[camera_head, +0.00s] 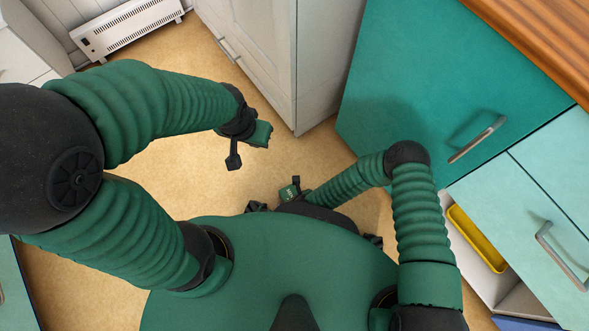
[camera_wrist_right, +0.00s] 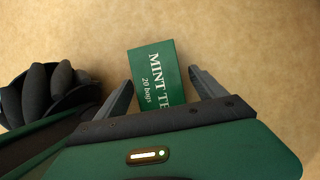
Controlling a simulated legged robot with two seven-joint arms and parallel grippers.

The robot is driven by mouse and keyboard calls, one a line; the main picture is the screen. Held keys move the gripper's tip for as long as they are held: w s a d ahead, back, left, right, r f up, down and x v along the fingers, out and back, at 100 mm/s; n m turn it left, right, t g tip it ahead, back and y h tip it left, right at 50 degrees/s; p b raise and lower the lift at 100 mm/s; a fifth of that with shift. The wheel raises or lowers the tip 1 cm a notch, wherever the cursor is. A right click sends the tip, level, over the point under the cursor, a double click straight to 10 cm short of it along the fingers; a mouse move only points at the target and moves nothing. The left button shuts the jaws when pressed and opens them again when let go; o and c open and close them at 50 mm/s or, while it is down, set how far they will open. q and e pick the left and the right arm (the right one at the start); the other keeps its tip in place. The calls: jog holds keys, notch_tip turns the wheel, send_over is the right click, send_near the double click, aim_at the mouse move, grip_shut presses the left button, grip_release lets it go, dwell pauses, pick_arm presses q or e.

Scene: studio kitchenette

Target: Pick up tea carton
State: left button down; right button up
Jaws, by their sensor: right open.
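The tea carton is a small dark green box with white lettering reading "MINT TE" and "20 bags". In the right wrist view the carton (camera_wrist_right: 157,72) lies on the tan floor between the two fingers of my right gripper (camera_wrist_right: 161,76). The fingers are open, with a gap visible at the right finger; the carton's near end is hidden by the gripper body. In the head view the carton (camera_head: 289,191) shows small beside my base, with my right gripper (camera_head: 296,187) at it.
A white cabinet (camera_head: 265,50) and a teal cabinet (camera_head: 430,80) stand ahead. At right, an open drawer or compartment holds a yellow tray (camera_head: 478,238). A white heater (camera_head: 128,26) stands at the back left. Floor (camera_head: 190,185) is clear around my left gripper.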

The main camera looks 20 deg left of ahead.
jog(key=shift+f, duration=0.15)
dwell(0.5)
jog(key=c, duration=1.6)
